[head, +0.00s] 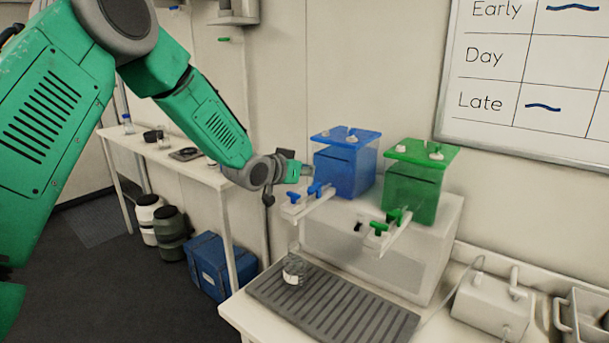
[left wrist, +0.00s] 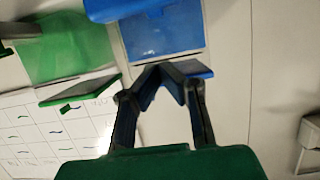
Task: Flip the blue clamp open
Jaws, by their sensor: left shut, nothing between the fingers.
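A blue tank (head: 345,172) with a flat blue lid stands on a white block, left of a green tank (head: 412,190). A pale bar sticks out from the front of the blue tank, with a small blue clamp (head: 316,188) and a blue T-shaped piece (head: 292,197) on it. I cannot tell whether the clamp is open or shut. My left gripper (head: 306,171) is beside the left side of the blue tank, above the bar. In the left wrist view its dark fingers (left wrist: 161,68) meet, empty, in front of blue surfaces (left wrist: 165,35). My right gripper is out of view.
The white block (head: 380,250) stands on a bench behind a grey ribbed tray (head: 335,303). A small clear jar (head: 294,270) is on the tray's back left. The green tank has a similar bar with green pieces (head: 379,229). A whiteboard (head: 540,80) hangs on the wall.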

